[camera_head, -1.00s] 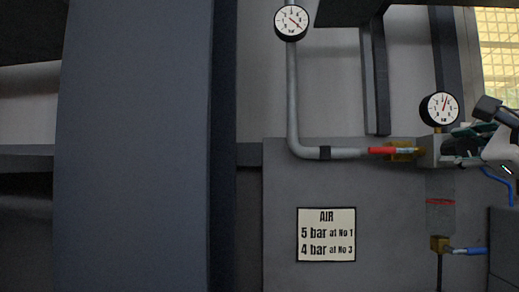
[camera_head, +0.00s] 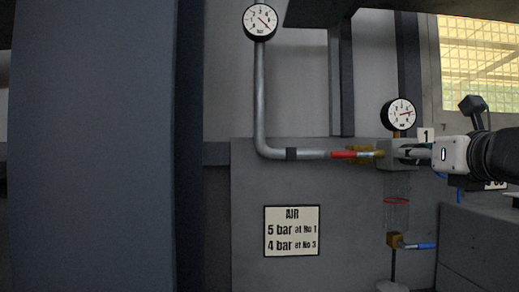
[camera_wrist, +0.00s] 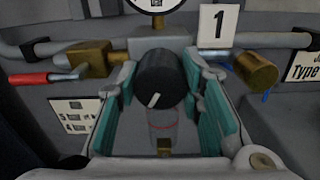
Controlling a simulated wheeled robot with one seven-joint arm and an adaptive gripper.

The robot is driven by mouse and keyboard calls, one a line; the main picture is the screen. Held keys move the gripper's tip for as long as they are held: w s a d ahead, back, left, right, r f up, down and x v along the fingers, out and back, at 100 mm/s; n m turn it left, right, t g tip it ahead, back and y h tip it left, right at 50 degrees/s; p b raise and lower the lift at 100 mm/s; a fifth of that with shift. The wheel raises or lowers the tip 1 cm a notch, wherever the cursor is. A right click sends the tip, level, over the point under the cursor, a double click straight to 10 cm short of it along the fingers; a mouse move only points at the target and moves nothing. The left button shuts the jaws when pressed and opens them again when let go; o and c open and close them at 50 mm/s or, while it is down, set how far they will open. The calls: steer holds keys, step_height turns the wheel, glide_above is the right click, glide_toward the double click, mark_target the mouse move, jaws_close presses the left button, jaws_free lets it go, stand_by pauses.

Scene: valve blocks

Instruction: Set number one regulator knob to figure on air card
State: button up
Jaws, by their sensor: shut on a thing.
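The air card (camera_head: 291,232) hangs on the grey panel and reads 5 bar at No 1 and 4 bar at No 3. The number 1 tag (camera_head: 426,135) is above the regulator (camera_head: 392,152); the tag also shows in the wrist view (camera_wrist: 218,27). My gripper (camera_head: 420,153) reaches in from the right at the regulator. In the wrist view my gripper (camera_wrist: 164,105) has its teal pads on both sides of the black knob (camera_wrist: 157,72), shut on it. The knob's white mark points down and left. The gauge (camera_head: 401,114) above the regulator has its red needle pointing right and slightly up.
A red-handled valve (camera_head: 345,154) is on the pipe left of the regulator. A blue-handled valve (camera_head: 420,246) is below the clear bowl (camera_head: 396,214). Another gauge (camera_head: 260,21) tops the pipe at the upper left. A dark column (camera_head: 90,150) fills the left.

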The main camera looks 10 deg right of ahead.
steer(key=shift+m+p, duration=0.4)
steer(key=shift+m, duration=0.9)
steer(key=o, duration=1.1)
steer(key=shift+o, duration=0.2)
steer(key=s+a, duration=0.2)
steer(key=s, duration=0.9)
steer(key=shift+s+a, duration=0.15)
steer(key=shift+s, duration=0.2)
